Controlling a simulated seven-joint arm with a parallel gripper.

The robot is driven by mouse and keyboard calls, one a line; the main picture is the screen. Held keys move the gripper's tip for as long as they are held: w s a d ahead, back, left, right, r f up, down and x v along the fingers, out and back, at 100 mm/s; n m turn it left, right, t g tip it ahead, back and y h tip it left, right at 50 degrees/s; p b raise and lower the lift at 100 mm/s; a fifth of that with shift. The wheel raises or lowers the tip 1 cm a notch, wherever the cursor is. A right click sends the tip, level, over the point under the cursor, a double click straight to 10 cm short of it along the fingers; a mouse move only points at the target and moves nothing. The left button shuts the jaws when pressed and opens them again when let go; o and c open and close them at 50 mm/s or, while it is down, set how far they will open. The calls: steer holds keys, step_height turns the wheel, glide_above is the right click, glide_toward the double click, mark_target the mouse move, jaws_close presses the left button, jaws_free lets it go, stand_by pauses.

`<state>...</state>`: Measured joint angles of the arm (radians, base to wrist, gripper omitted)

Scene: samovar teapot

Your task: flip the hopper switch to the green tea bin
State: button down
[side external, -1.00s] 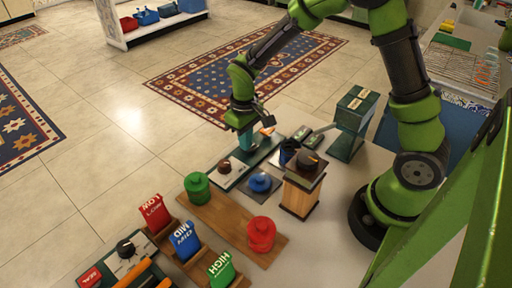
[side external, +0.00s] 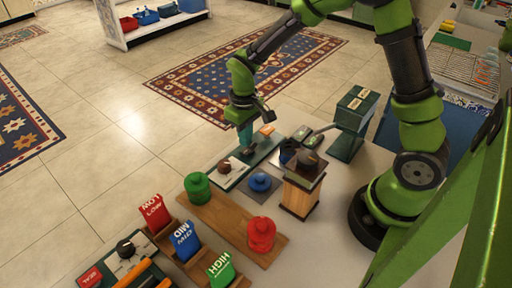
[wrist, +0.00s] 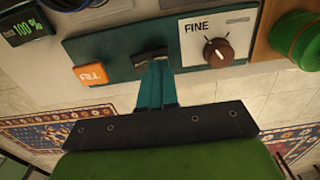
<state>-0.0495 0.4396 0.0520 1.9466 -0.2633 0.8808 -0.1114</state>
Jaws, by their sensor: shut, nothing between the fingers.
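My gripper (side external: 247,149) is shut and empty, pointing down at the long teal board (side external: 268,145). In the wrist view its teal fingertips (wrist: 156,66) are at a small dark switch-like part (wrist: 141,58) on the board (wrist: 110,52); whether they touch it I cannot tell. An orange block with upside-down lettering (wrist: 89,75) sits on the board to the left of the fingertips. It also shows in the side view (side external: 267,129), just right of the gripper. The fingertips partly hide the dark part, so its tilt is unclear.
A white panel marked FINE with a brown knob (wrist: 216,53) is close on the right of the fingers. A blue-topped jar (side external: 260,182), a wooden grinder-like box (side external: 300,196), a green canister (side external: 197,187) and a dark green stand with labels (side external: 355,105) are nearby.

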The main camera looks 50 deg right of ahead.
mark_target(246, 151)
steer(key=shift+r, duration=2.45)
